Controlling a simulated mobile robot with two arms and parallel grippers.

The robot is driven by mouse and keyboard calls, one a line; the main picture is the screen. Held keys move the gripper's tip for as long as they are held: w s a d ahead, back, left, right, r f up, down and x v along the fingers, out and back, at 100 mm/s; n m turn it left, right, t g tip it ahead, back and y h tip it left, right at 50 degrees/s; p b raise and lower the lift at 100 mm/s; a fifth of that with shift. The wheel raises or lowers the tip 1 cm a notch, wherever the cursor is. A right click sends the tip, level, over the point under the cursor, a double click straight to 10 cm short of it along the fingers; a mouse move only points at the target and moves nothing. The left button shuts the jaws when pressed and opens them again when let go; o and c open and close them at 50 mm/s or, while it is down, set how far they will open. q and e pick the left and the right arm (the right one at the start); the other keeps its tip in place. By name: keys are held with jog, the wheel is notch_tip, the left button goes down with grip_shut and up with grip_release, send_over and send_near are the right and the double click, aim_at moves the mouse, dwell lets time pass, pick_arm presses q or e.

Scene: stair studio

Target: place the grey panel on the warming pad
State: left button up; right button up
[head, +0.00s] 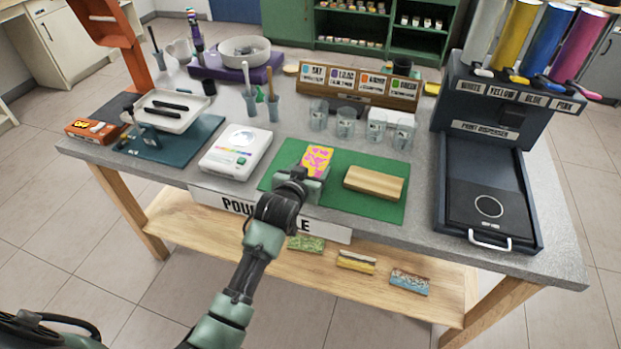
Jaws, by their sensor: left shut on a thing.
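My left gripper (309,178) reaches in over the front of the green mat (380,209). It is shut on a small panel with a yellow and pink patterned face (318,158). The fingers hide the panel's lower part, and I cannot tell whether it touches the mat. No plain grey panel shows clearly. I cannot tell for sure which thing is the warming pad; a white device with a round light spot and coloured marks (222,166) lies just left of the mat. My right gripper is not in view.
A wooden block (374,182) lies on the mat, right of my gripper. Clear jars (376,125) stand behind it. A dark paint dispenser (490,135) fills the right side. A teal board (150,151) with a white tray (187,107) is at left. Several patterned panels lie on the lower shelf (190,232).

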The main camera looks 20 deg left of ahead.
pick_arm(q)
jog(key=shift+f, duration=1.45)
jog(key=shift+f, duration=0.2)
jog(key=o, duration=1.5)
jog(key=shift+r, duration=0.1)
